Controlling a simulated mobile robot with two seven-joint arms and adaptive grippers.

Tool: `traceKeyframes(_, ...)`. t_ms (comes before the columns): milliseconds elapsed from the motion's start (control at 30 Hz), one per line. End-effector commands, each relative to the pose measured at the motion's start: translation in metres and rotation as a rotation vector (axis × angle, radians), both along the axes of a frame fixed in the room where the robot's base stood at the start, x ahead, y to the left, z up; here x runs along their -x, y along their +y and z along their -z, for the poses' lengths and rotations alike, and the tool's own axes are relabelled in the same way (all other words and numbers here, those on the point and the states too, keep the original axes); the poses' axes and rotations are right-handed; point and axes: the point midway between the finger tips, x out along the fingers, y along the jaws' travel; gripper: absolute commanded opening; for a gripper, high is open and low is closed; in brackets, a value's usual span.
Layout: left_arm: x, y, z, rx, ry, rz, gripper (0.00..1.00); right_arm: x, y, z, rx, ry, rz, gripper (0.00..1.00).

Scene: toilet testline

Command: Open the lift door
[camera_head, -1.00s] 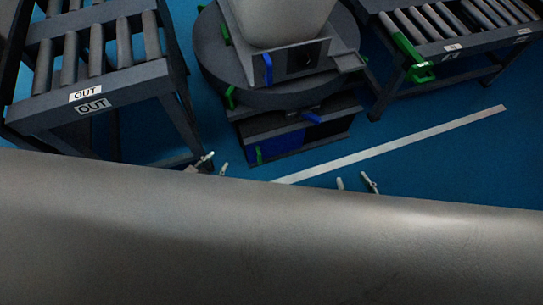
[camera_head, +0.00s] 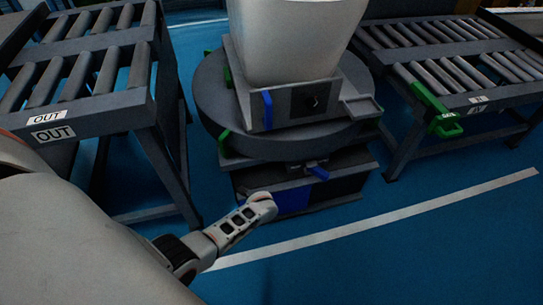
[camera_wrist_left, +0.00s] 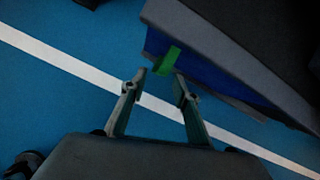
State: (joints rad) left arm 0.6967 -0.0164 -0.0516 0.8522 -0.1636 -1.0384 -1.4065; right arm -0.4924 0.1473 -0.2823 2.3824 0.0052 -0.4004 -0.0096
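A dark pedestal base (camera_head: 338,192) under the round turntable has a blue panel (camera_head: 294,200) low on its front, which may be the lift door. In the left wrist view the blue panel (camera_wrist_left: 205,72) carries a small green handle (camera_wrist_left: 167,60). My left gripper (camera_wrist_left: 158,86) is open and empty there, with the green handle just beyond and between its fingertips. In the head view my left gripper (camera_head: 260,206) is seen side-on in front of the panel's left part and the green handle is hidden. My right gripper is not in view.
A roller conveyor marked OUT (camera_head: 87,107) stands at the left. Another roller conveyor (camera_head: 480,100) with a green lever (camera_head: 435,108) stands at the right. A white bin-like body (camera_head: 295,40) sits on the turntable (camera_head: 215,95). The blue floor at the front right is clear.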

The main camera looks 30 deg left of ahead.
Motion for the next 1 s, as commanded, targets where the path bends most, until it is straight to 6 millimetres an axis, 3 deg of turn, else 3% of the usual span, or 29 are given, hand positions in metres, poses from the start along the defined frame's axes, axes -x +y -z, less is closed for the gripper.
traceKeyframes(33,0.006,0.001,0.016,-0.013,0.042,0.026,0.30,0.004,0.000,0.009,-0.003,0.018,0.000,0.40)
traceKeyframes(267,0.001,0.005,0.025,-0.040,0.090,0.079,0.30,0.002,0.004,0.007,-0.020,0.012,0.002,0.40)
traceKeyframes(633,-0.002,0.022,0.078,-0.039,0.097,0.077,0.30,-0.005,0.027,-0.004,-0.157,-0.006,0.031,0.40)
traceKeyframes(800,-0.009,0.028,0.088,-0.039,0.090,0.075,0.30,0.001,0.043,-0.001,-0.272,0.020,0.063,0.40)
traceKeyframes(1000,-0.016,0.029,0.087,-0.039,0.080,0.075,0.30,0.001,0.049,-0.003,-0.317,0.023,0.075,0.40)
